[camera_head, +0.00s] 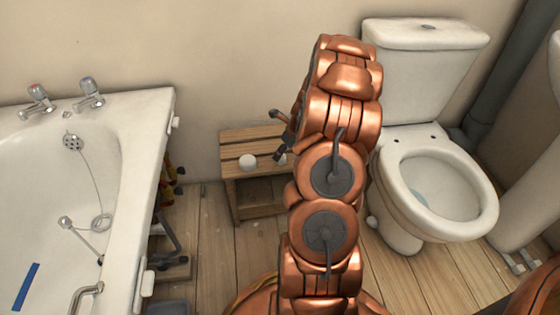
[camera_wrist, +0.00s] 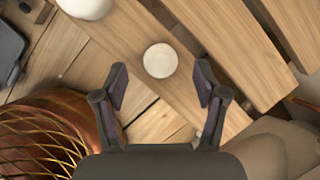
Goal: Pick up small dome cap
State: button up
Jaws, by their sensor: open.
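In the wrist view a small round white cap (camera_wrist: 160,60) lies on a wooden slat of the stool (camera_wrist: 228,58). It sits ahead of and between the fingertips of my gripper (camera_wrist: 161,85), with nothing touching it. My gripper is open and empty. In the head view a white dome (camera_head: 248,161) rests on the slatted wooden stool (camera_head: 250,136) near its front edge. The dark end of my gripper (camera_head: 284,150) is just right of it, above the stool, partly hidden by my arm. A second pale shape beside my gripper is too small to make out clearly.
A white bathtub (camera_head: 150,130) stands at left and a toilet (camera_head: 405,225) at right of the stool. Bare floorboards (camera_head: 205,235) lie in front. A rounded white object (camera_wrist: 85,6) is cut off at the wrist view's top left.

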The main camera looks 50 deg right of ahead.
jog(key=x, duration=0.2)
jog(key=shift+w+f+b, duration=0.15)
jog(key=shift+f+b, duration=0.2)
jog(key=shift+f, duration=0.05)
jog(key=shift+r, duration=0.1)
jog(key=c, duration=0.8)
jog(key=shift+r, duration=0.1)
